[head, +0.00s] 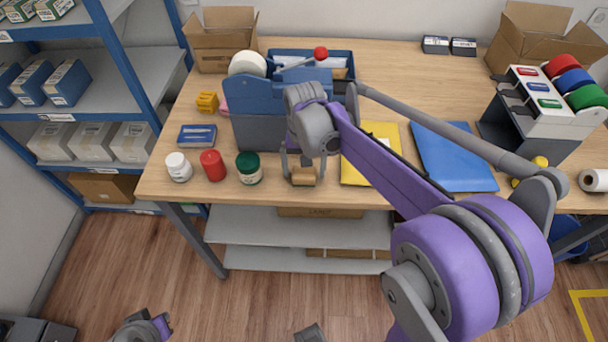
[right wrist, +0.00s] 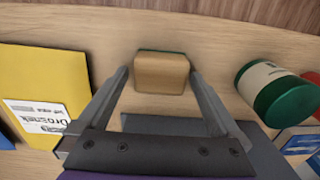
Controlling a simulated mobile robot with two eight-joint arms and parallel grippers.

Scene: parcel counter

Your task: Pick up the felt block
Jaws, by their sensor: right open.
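The felt block (head: 304,177) is a small tan block near the front edge of the wooden counter. In the right wrist view the felt block (right wrist: 162,74) shows a dark green strip along its far edge. My right gripper (head: 303,166) is open above it, pointing down. In the right wrist view the fingers stand apart on either side of the block, with a gap showing at each side. I cannot tell how far down the fingertips reach.
A green-lidded jar (head: 249,168), a red bottle (head: 212,165) and a white bottle (head: 178,167) stand left of the block. A yellow envelope (head: 371,153) lies to its right, a blue one (head: 452,157) beyond. The counter's front edge is close.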

